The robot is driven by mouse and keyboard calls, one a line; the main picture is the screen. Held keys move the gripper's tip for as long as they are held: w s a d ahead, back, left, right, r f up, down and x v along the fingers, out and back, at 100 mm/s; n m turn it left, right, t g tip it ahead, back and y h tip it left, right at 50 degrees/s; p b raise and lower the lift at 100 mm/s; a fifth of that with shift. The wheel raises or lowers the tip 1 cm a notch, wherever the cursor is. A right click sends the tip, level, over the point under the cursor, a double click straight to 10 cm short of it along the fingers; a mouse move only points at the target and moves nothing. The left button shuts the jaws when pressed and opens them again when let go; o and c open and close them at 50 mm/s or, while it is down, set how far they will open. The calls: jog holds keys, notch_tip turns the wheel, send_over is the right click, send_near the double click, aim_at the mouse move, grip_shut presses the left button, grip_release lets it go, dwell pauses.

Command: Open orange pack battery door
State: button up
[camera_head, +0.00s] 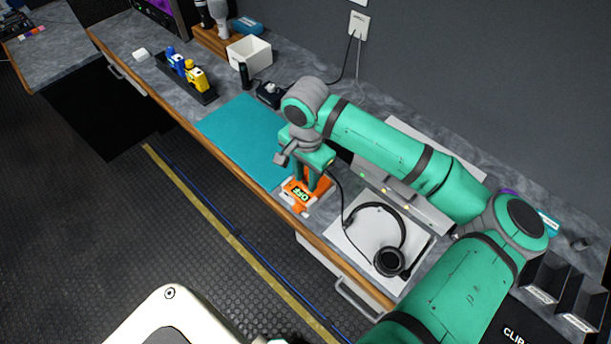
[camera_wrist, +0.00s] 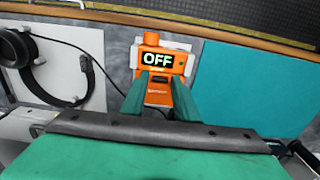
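The orange pack (camera_head: 299,192) lies on the counter near its front edge, on a whitish holder. In the wrist view the pack (camera_wrist: 151,47) has a dark display (camera_wrist: 157,60) reading "OFF" and a round orange knob (camera_wrist: 151,38) at its far end. A dark slot or latch (camera_wrist: 160,82) shows on the part nearer my gripper; I cannot tell whether this is the battery door. My gripper (camera_wrist: 160,93) is open, fingers pointing down at the pack, one on each side of this part. Whether the fingers touch it is unclear. Nothing is seen held.
A headset (camera_head: 388,253) lies on a white sheet (camera_head: 350,238) to the right, its cable running near the pack. A teal mat (camera_head: 240,135) lies to the left and is bare. Radios (camera_head: 195,76) in a black rack, a white box (camera_head: 248,54) and a charger (camera_head: 268,95) stand further back.

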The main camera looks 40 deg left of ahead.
aim_at(306, 181)
jog(key=shift+f, duration=0.1)
grip_shut()
jog(key=shift+w, duration=0.1)
jog(key=g, duration=0.1)
jog(key=w+r+g, duration=0.1)
jog(key=shift+r+g, duration=0.1)
jog(key=shift+g, duration=0.3)
jog(key=w+g, duration=0.1)
jog(key=r+g, duration=0.1)
jog(key=g, duration=0.1)
jog(key=shift+w+r+g+y, duration=0.1)
jog(key=shift+w+g+y, duration=0.2)
jog(key=shift+w, duration=0.1)
jog(key=w+g, duration=0.1)
jog(key=g, duration=0.1)
jog(key=w+g, duration=0.1)
jog(key=g, duration=0.1)
jog(key=shift+w+d+r, duration=0.2)
jog(key=shift+w+r, duration=0.1)
jog(key=shift+r, duration=0.05)
jog(key=shift+w+f+g, duration=0.1)
jog(key=shift+w+g, duration=0.35)
jog(key=shift+g, duration=0.4)
jog(key=shift+w+f+g, duration=0.1)
jog(key=shift+w+g, duration=0.3)
jog(key=shift+g, duration=0.45)
jog(key=shift+w, duration=0.1)
